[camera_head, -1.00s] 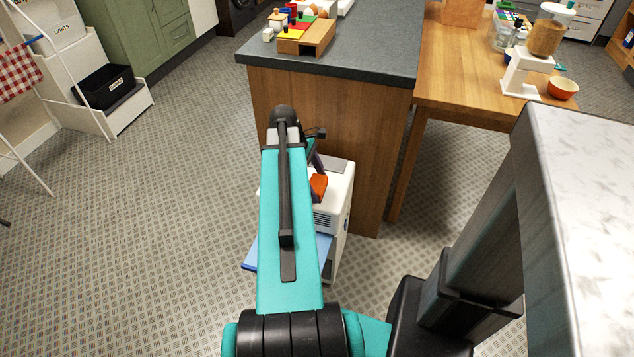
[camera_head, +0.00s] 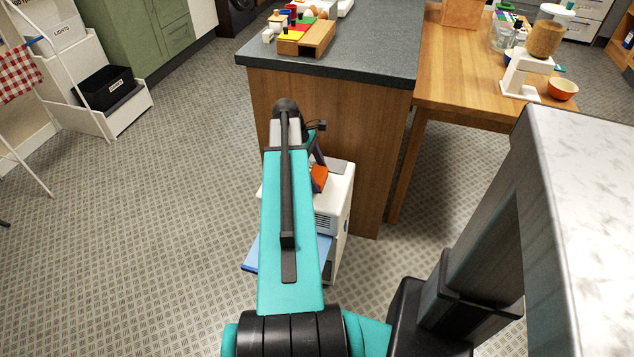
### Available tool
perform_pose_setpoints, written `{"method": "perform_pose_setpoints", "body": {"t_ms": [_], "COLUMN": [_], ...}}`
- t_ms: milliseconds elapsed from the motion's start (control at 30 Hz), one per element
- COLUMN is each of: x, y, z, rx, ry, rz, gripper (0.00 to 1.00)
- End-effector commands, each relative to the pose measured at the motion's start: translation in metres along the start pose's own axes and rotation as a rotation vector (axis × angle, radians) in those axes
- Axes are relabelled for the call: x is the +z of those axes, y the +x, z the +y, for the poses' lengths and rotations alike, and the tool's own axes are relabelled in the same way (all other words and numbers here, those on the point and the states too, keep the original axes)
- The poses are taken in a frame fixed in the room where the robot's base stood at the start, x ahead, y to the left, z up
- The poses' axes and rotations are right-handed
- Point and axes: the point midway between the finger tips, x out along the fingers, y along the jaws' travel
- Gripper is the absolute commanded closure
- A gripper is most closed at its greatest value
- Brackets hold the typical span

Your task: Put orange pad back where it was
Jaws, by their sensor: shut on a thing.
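The orange pad (camera_head: 319,179) shows as a small orange patch just right of my teal arm, over the top of a white boxy unit (camera_head: 341,190). My gripper (camera_head: 318,163) is mostly hidden behind my arm; only a dark part of it shows just above the pad. It is shut on the orange pad. I cannot tell whether the pad touches the unit's top. The left part of the unit is also hidden by my arm.
The white unit stands on the floor against the wooden counter (camera_head: 355,130). A blue panel (camera_head: 252,254) sticks out low at its left. The counter top holds a wooden block toy (camera_head: 307,38). A wooden table (camera_head: 455,85) stands right.

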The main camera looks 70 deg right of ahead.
Motion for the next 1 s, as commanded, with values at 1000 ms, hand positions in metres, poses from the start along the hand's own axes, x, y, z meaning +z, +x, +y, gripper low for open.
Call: {"method": "perform_pose_setpoints", "body": {"t_ms": [1000], "x": [-0.014], "y": [0.032], "z": [0.000], "rx": [0.000], "ry": [0.000], "rz": [0.000], "gripper": [0.12]}}
